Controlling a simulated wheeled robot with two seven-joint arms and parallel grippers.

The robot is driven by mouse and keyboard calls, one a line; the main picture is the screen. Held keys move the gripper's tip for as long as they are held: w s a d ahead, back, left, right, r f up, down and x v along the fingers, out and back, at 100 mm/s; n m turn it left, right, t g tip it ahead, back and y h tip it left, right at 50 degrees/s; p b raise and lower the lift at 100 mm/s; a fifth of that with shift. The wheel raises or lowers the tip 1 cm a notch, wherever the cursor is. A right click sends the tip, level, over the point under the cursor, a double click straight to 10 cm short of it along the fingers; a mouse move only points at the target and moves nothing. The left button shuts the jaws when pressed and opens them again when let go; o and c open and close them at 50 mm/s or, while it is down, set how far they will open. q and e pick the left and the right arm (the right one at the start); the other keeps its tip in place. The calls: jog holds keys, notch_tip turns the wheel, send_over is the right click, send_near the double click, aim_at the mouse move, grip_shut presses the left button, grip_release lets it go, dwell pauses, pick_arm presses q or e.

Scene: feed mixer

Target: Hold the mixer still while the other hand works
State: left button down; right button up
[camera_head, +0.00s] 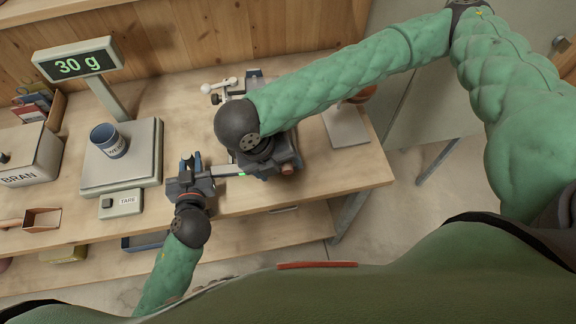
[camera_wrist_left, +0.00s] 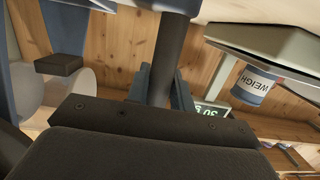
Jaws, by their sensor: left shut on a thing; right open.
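The mixer (camera_head: 253,80) stands on the wooden bench, mostly hidden under my right arm; a blue-grey part and a white-knobbed lever (camera_head: 218,86) show at its far left side. My left gripper (camera_head: 190,163) is at the bench's front edge, left of my right wrist. In the left wrist view its blue-grey fingers (camera_wrist_left: 165,92) are shut around a dark upright bar (camera_wrist_left: 171,38), which seems to be part of the mixer. My right gripper (camera_head: 272,160) is open, close to the mixer, its fingertips largely hidden by its own wrist.
A scale (camera_head: 150,165) reading 30 g holds a blue WEIGH cup (camera_head: 108,140), also in the left wrist view (camera_wrist_left: 253,84). A TARE box (camera_head: 121,203), BRAN bin (camera_head: 30,158) and scoop (camera_head: 41,219) are left. A pale board (camera_head: 346,126) lies right. My two wrists are close together.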

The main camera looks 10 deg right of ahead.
pick_arm(q)
jog(key=shift+s+a, duration=0.25)
jog(key=shift+s, duration=0.15)
pick_arm(e)
jog(key=r, duration=0.3)
jog(key=shift+s+a+r, duration=0.15)
jog(key=shift+s+r, duration=0.1)
jog(key=shift+s, duration=0.05)
jog(key=shift+c, duration=0.5)
pick_arm(q)
jog(key=shift+a+p, duration=0.1)
jog(key=shift+p, duration=0.2)
pick_arm(e)
jog(key=shift+r, duration=0.45)
pick_arm(q)
jog(key=c, duration=1.1)
grip_release()
jog(key=shift+w+r, duration=0.1)
jog(key=shift+r, duration=0.05)
pick_arm(e)
jog(key=shift+w+d, duration=0.1)
jog(key=shift+d, duration=0.15)
